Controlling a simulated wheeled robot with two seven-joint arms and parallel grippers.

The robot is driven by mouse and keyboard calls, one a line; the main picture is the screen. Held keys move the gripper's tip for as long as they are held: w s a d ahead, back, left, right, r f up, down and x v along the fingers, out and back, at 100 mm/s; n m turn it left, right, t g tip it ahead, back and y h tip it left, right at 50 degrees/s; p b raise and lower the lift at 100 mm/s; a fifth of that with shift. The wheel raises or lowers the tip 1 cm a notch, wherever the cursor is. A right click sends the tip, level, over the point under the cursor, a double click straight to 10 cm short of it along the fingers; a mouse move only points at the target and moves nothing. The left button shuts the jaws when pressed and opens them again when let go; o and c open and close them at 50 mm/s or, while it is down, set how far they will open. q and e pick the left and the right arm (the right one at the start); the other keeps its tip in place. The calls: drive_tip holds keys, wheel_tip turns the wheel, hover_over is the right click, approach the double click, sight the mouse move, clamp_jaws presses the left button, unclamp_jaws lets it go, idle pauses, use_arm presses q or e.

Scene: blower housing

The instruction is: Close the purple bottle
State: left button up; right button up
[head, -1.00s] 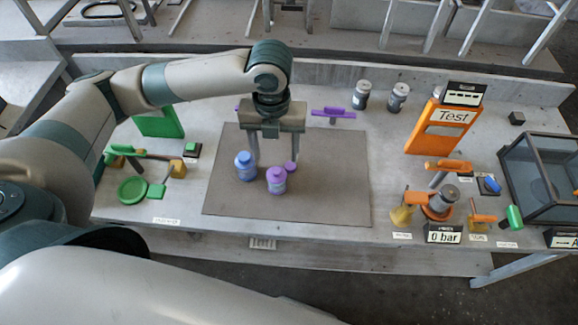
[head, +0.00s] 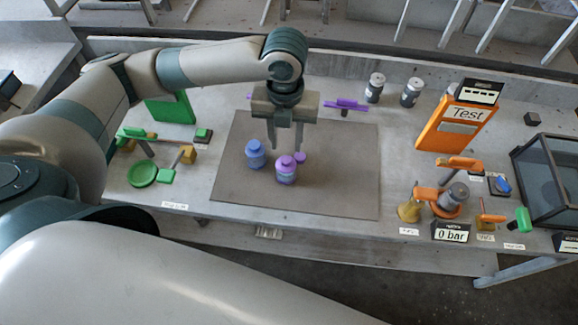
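The purple bottle (head: 286,176) stands upright on the brown mat. A small round purple piece, which looks like a cap (head: 300,157), is just behind it to the right. A blue bottle (head: 255,156) stands upright to the left of the purple bottle. My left gripper (head: 285,148) points down just behind the purple bottle. Its two fingers are apart with nothing visible between them. The right fingertip is close to the purple cap; I cannot tell whether they touch. My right gripper is not in view.
The mat (head: 345,180) is clear at right. Two grey jars (head: 376,88) stand at the back. An orange test stand (head: 450,125), a pressure fixture (head: 440,200) and a glass box (head: 550,180) are at right. Green parts (head: 143,174) are at left.

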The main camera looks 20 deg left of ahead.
use_arm(q)
drive_tip(key=n, duration=0.4)
drive_tip(key=shift+w+d+r+n, duration=0.15)
drive_tip(key=shift+w+r+n, duration=0.05)
drive_tip(key=shift+w+n, duration=0.2)
drive_tip(key=w+r+m+b, duration=0.1)
drive_tip(key=w+m, duration=0.2)
drive_tip(key=m, duration=1.2)
drive_tip(key=w+d+r+m, duration=0.1)
drive_tip(key=w+r+m, duration=0.1)
drive_tip(key=m, duration=1.3)
drive_tip(key=shift+w+d+r+b, duration=0.2)
drive_tip(key=shift+w+r+b, duration=0.05)
drive_tip(key=shift+w+b, duration=0.15)
drive_tip(key=p, duration=0.1)
hover_over(301, 157)
wheel_tip(301, 157, down, 12)
drive_tip(key=shift+f, duration=0.15)
